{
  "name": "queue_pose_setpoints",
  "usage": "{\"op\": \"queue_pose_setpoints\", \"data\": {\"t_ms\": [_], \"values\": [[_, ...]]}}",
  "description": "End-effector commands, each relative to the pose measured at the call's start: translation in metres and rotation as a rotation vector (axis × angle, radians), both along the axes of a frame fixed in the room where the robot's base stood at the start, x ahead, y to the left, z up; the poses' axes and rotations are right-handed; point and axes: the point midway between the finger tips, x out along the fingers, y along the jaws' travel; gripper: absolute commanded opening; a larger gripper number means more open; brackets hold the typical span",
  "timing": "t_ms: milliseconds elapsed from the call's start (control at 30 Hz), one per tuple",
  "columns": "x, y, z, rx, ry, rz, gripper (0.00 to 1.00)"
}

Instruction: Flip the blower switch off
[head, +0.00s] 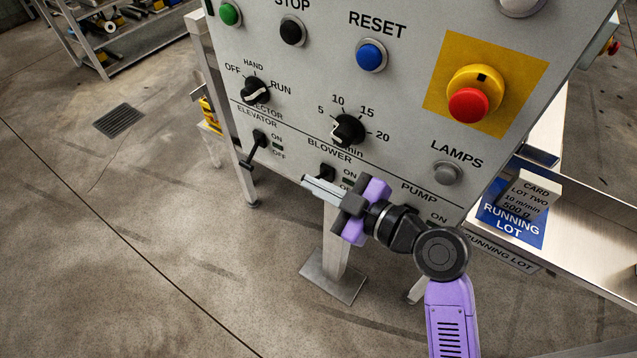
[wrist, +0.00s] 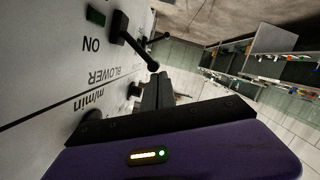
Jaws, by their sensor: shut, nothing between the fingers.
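The blower switch (head: 326,171) is a black lever on the grey panel, under the BLOWER label and left of ON/OFF marks. My gripper covers part of it in the head view. In the wrist view, which is upside down, the blower lever (wrist: 138,45) sticks out from the panel beside ON, its tip leaning towards the BLOWER label. My gripper (head: 308,184) is shut and empty, its fingers pointing left in front of the switch. In the wrist view the fingertips (wrist: 158,79) are close to the lever's tip; I cannot tell whether they touch.
The elevator switch (head: 254,149) is left of the blower switch, its lever pointing down. A speed knob (head: 348,131) is just above. The lamps button (head: 447,173) and red emergency stop (head: 468,104) are to the right. Open floor lies left of the panel.

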Motion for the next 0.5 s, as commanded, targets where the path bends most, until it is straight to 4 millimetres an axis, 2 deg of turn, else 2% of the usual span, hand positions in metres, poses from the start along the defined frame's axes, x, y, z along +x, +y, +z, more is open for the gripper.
{"op": "queue_pose_setpoints", "data": {"t_ms": [33, 500], "values": [[-0.001, 0.001, -0.008, -0.01, -0.011, 0.001, 0.0], [-0.01, 0.008, -0.03, -0.157, -0.202, 0.001, 0.0]]}}
